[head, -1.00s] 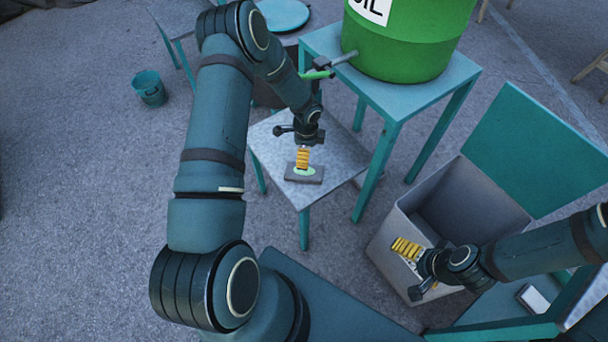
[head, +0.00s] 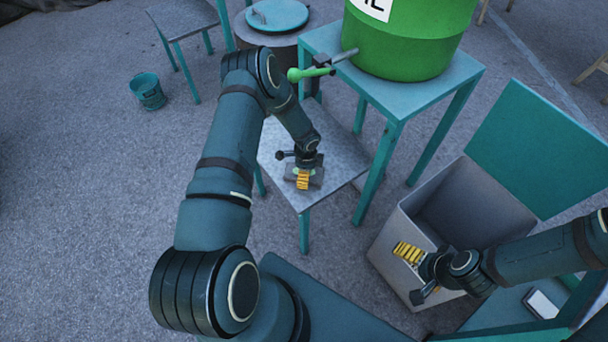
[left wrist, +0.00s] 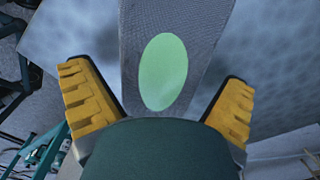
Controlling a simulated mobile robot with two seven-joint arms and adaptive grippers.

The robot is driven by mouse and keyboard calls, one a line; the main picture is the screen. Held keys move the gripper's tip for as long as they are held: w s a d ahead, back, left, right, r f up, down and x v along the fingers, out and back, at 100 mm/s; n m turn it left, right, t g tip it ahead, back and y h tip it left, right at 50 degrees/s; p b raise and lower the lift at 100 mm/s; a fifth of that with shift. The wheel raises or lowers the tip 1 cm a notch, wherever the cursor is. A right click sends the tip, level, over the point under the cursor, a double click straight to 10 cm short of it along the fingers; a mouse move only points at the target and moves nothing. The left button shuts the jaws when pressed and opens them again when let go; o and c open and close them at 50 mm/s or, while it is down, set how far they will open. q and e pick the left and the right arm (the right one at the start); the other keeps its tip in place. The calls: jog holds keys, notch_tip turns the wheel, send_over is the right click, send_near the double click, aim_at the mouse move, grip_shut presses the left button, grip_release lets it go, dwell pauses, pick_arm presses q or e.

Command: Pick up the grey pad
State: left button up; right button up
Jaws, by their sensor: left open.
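The grey pad (head: 317,181) lies on the low metal-topped table (head: 277,150), partly hidden under my left gripper (head: 303,184). In the left wrist view the pad (left wrist: 205,45) shows a mesh-like grey surface with a pale green oval (left wrist: 163,72) on it. The yellow fingers of my left gripper (left wrist: 158,105) are open and stand on either side of the pad, with nothing held. Whether they touch it I cannot tell. My right gripper (head: 408,255) is at the right, in front of the open grey box, away from the pad.
A green barrel (head: 403,45) stands on a taller teal table (head: 400,97) right of the low table, with a green-handled tap jutting toward my left arm. A grey box (head: 395,215) with a raised teal lid (head: 540,150) stands at right. A teal bucket (head: 147,91) is on the floor.

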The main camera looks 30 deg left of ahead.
pick_arm(q)
jog(key=c, duration=1.2)
notch_tip(320, 180, up, 10)
jog(key=p, duration=0.2)
jog(key=shift+p, duration=0.3)
